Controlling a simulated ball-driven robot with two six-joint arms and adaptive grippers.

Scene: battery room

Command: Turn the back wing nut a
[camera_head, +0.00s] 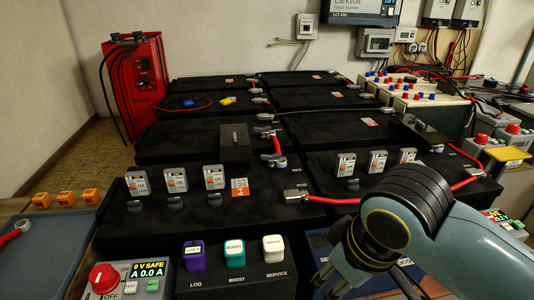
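Small grey metal fittings sit at the ends of a short red cable (276,145) between the black battery blocks. The back fitting (266,130) and the front fitting (278,162) are too small to tell for sure as wing nuts. Another grey fitting (294,196) ends a red cable nearer to me. My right arm comes in from the right and bends down at a black joint. My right gripper (345,282) is low at the bottom edge, in front of and apart from these fittings. Its fingers are partly cut off and I cannot tell their opening. My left gripper is not in view.
Black battery blocks (185,142) fill the middle. Grey switches (176,180) stand on the near block. A control box (130,278) with a red knob and a box with LOG, BOOST and SERVICE buttons (234,252) are in front. A red charger (136,80) stands back left.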

